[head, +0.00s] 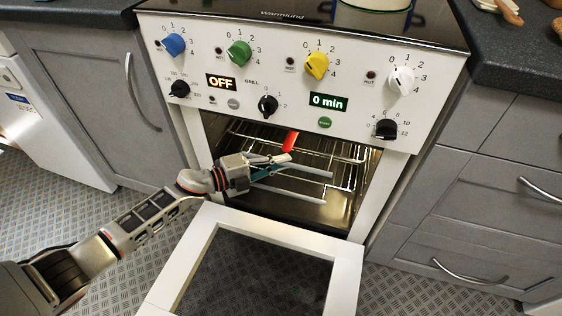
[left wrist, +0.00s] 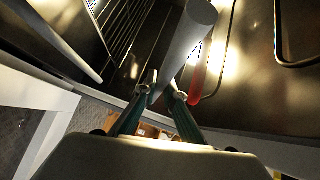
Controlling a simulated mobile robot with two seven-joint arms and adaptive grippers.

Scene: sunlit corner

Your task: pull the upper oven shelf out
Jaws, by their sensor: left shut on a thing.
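The oven (head: 335,100) stands with its door (head: 345,280) folded down. The upper oven shelf, a wire rack with a pale grey front bar (head: 305,172), shows inside the opening. The bar runs large through the left wrist view (left wrist: 184,40). My left gripper (head: 277,168) reaches in from the left above the door. Its fingertips (left wrist: 164,92) are shut on the bar, one on each side. Part of the shelf is hidden behind the gripper. My right gripper is in neither view.
A second grey bar (head: 288,194) lies lower in the oven. A red piece (head: 291,141) shows just above the fingers. Knobs line the panel overhead. Drawers (head: 480,195) flank the oven at right, and a cupboard (head: 90,100) at left.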

